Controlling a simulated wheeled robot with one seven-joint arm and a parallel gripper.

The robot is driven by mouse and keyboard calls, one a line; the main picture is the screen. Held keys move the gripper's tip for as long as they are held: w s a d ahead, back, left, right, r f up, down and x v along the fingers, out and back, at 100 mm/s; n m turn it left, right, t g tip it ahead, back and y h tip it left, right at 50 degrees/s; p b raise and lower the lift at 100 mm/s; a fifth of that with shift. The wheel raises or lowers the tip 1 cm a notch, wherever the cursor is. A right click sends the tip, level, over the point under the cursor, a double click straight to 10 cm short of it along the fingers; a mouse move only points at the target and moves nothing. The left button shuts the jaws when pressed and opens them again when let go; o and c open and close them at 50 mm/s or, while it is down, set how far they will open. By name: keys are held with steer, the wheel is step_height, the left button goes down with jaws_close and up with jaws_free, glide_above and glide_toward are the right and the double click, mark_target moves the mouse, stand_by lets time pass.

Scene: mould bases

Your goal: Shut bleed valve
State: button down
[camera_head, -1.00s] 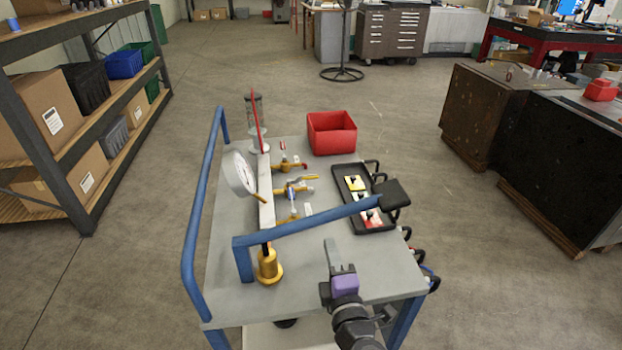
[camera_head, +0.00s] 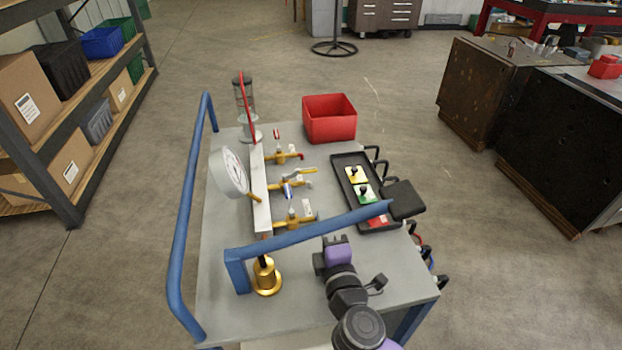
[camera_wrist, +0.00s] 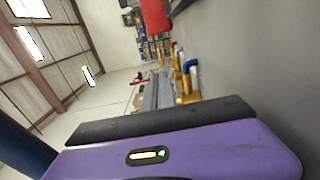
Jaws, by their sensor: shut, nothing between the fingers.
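A grey manifold bar (camera_head: 261,190) stands on the cart with three brass valves along its right side. The far valve (camera_head: 284,156) has a red handle, the middle valve (camera_head: 290,184) shows yellow and blue parts, and the near valve (camera_head: 294,219) has a yellowish handle. I cannot tell which one is the bleed valve. A round white gauge (camera_head: 230,172) sits on the manifold's left. My gripper (camera_head: 334,244) is shut and empty, right of and nearer than the valves, by the blue rail. In the wrist view, a blue handle (camera_wrist: 190,66) shows beyond my gripper.
The blue rail (camera_head: 305,232) crosses the cart between my gripper and the valves. A black tray (camera_head: 347,180) with coloured tags lies right of the valves. A red bin (camera_head: 329,118) stands behind. A brass fitting (camera_head: 265,277) stands at the front left.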

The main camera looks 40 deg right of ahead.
mark_target(309, 172)
steer(key=p+x, duration=0.3)
steer(key=x, duration=1.1)
